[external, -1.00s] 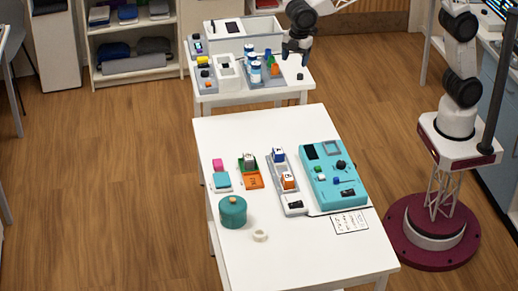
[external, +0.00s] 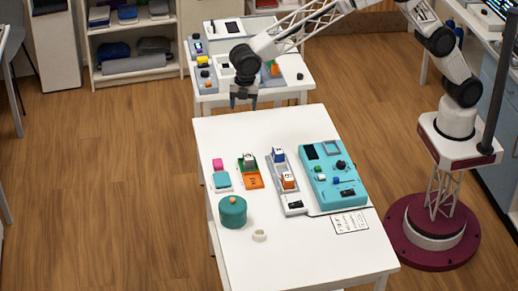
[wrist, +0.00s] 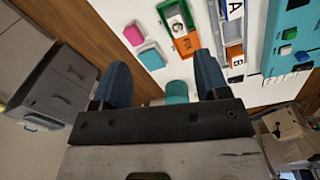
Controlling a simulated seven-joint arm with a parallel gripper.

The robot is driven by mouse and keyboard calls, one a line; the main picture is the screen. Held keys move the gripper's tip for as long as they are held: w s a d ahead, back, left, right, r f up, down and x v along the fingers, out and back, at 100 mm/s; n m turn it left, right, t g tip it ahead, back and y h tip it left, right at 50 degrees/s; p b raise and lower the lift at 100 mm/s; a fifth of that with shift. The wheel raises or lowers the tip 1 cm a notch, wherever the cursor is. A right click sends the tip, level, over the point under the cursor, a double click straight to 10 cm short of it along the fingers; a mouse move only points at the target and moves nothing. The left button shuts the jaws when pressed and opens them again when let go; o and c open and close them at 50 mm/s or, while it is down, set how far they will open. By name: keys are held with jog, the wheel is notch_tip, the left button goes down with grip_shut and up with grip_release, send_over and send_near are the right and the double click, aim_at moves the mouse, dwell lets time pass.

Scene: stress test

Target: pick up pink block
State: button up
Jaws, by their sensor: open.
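The pink block (external: 217,163) sits on the white table (external: 300,262) near its left edge, just behind a flat teal square (external: 221,181). In the wrist view the pink block (wrist: 134,35) is at the upper middle, beside the teal square (wrist: 150,58). My gripper (external: 243,106) is open and empty, raised near the far edge of the white table, behind and a little right of the pink block. In the wrist view its two blue fingers (wrist: 165,85) are spread apart, with the pink block beyond them.
An orange card with a green piece (external: 249,172), a grey tray with lettered blocks (external: 287,184) and a teal panel (external: 333,178) stand right of the pink block. A teal pot (external: 233,211) and white ring (external: 260,235) are nearer. The table's front is clear.

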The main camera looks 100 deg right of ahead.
aim_at(218, 162)
jog(key=w+a+f+n, duration=0.1)
jog(key=w+f, duration=0.2)
jog(key=f, duration=0.1)
jog(key=w+a+f+n, duration=0.1)
jog(key=w+a+f, duration=0.1)
jog(key=w+f, duration=0.2)
jog(key=w+a+f+n, duration=0.1)
jog(key=w+a+f, duration=0.1)
jog(key=f, duration=0.3)
jog(key=shift+w+a+f, duration=0.1)
jog(key=shift+w+f, duration=0.2)
jog(key=shift+w, duration=0.55)
jog(key=shift+f, duration=1.3)
jog(key=shift+f, duration=2.6)
jog(key=c, duration=1)
